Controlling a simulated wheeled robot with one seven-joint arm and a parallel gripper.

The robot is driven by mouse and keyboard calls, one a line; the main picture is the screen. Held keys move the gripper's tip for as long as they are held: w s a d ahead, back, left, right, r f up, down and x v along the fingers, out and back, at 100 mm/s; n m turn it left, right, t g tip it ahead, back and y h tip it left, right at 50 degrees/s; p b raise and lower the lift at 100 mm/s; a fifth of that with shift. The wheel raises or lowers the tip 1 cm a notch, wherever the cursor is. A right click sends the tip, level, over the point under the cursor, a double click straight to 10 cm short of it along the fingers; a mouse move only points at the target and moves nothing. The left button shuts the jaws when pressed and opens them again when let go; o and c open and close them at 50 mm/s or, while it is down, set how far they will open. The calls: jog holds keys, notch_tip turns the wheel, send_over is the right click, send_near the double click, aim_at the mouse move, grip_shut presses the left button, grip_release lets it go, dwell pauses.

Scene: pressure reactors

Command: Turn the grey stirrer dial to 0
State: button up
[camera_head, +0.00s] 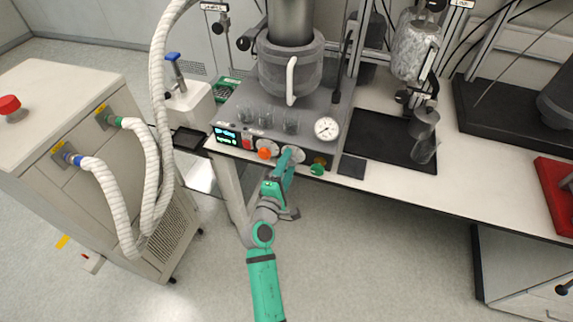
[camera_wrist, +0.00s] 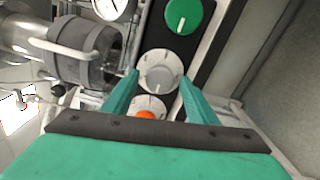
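The grey stirrer dial (camera_wrist: 158,77) is on the reactor's front panel, with a white scale plate around it. In the wrist view it lies between the tips of my gripper's fingers (camera_wrist: 159,80). The fingers are apart, one on each side of the dial, with a gap to it as seen. I cannot tell how far the tips are from the panel. In the head view my gripper (camera_head: 286,158) is at the panel front and partly covers the grey dial (camera_head: 298,154). The dial's number setting is too small to read.
An orange dial (camera_head: 264,153) is left of the grey one and a green knob (camera_head: 317,169) is right. A small display (camera_head: 228,136) is at the panel's left end. A pressure gauge (camera_head: 327,128) and glass beakers (camera_head: 291,122) stand above. Open floor lies in front.

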jog(key=v, duration=1.1)
dwell(0.4)
jog(key=s+f+m+g+y, duration=0.1)
jog(key=s+f+m+y, duration=0.3)
jog(key=s, duration=0.5)
jog(key=s+f+m+g+y, duration=0.1)
jog(key=s+f, duration=0.5)
jog(key=s, duration=0.2)
jog(key=s+d+r+m, duration=0.1)
jog(key=s+r+m, duration=0.2)
jog(key=s, duration=0.7)
jog(key=s+d+r+m, duration=0.2)
jog(key=s+r+m, duration=0.2)
jog(key=s+m, duration=0.4)
jog(key=shift+s+d+r+y, duration=0.2)
jog(key=shift+s+d+y, duration=0.1)
jog(key=shift+s, duration=0.65)
